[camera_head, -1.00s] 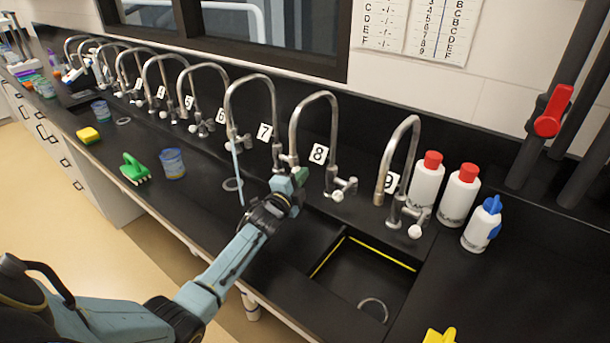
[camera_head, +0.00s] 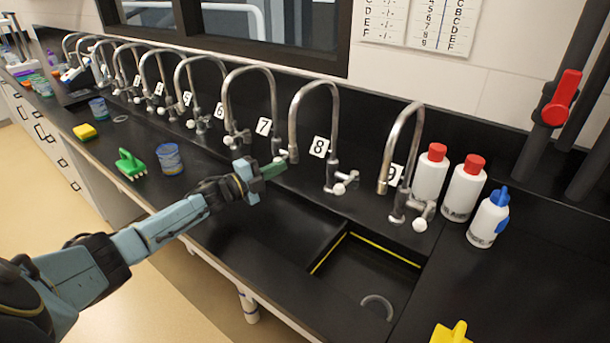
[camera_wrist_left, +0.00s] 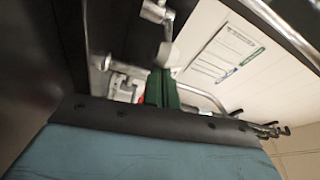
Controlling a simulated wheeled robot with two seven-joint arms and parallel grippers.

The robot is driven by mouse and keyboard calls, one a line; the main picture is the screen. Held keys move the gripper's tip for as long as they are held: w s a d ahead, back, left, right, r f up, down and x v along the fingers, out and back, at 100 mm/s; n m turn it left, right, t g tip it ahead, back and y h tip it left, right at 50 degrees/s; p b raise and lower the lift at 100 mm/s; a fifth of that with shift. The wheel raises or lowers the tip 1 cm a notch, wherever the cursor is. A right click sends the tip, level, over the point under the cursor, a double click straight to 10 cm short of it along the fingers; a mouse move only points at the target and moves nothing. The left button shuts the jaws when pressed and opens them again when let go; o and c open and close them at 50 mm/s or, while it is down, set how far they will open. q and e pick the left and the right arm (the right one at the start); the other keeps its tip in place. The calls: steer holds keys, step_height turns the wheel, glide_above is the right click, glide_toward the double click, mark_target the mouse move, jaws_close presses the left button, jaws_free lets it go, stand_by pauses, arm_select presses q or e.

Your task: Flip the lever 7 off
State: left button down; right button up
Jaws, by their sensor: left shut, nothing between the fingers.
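Tap 7 (camera_head: 275,115) arches beside its white label 7 (camera_head: 264,126). Its lever (camera_head: 281,156), with a pale knob, is at the post's base, partly hidden by my gripper. My left gripper (camera_head: 284,164) is shut and empty; its green fingertips are at or very near the lever, and contact cannot be told. No water stream shows under tap 7's spout. In the left wrist view a pale knob (camera_wrist_left: 167,56) on a metal tap fitting is just beyond the green fingers (camera_wrist_left: 162,75). My right gripper is not in view.
Tap 8 (camera_head: 335,120) stands close to the right of my gripper, and tap 9 (camera_head: 408,130) farther right by white bottles (camera_head: 465,188). A sink (camera_head: 375,278) opens in front. A green brush (camera_head: 130,164) and a cup (camera_head: 170,159) are on the left.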

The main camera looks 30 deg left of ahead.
arm_select(q)
steer(key=shift+a, duration=0.5)
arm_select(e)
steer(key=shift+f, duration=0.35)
